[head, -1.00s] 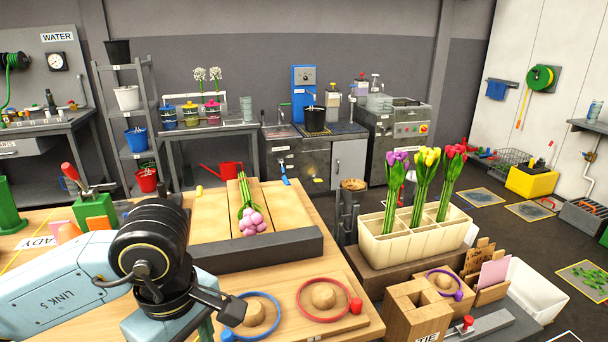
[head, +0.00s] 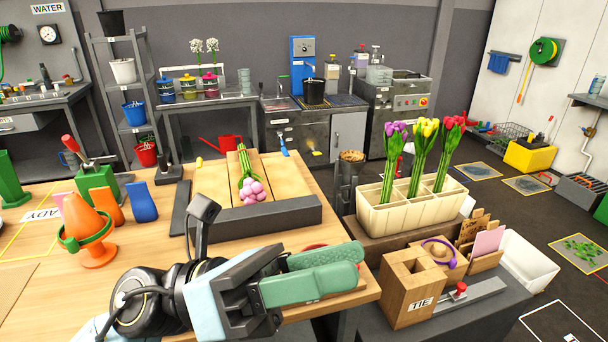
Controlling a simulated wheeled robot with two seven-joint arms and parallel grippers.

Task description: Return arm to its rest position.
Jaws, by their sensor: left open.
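My left gripper (head: 325,272) reaches in from the bottom left, over the front edge of the wooden table (head: 160,230). Its two green-padded fingers point right and stand a little apart, with nothing visible between them. It hides most of the red ring (head: 318,246) on the table. A bunch of pink tulips (head: 252,190) lies in the wooden tray behind the dark bar (head: 255,218), apart from the gripper. Purple (head: 396,145), yellow (head: 425,145) and red (head: 448,145) bunches stand upright in separate compartments of the cream bin (head: 408,218). My right gripper is not in view.
An orange cone with a green ring (head: 92,230) and a green block tool (head: 98,182) stand at the table's left. A wooden TIE box (head: 408,288) stands right of the gripper, below the cream bin. The table's middle left is fairly clear.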

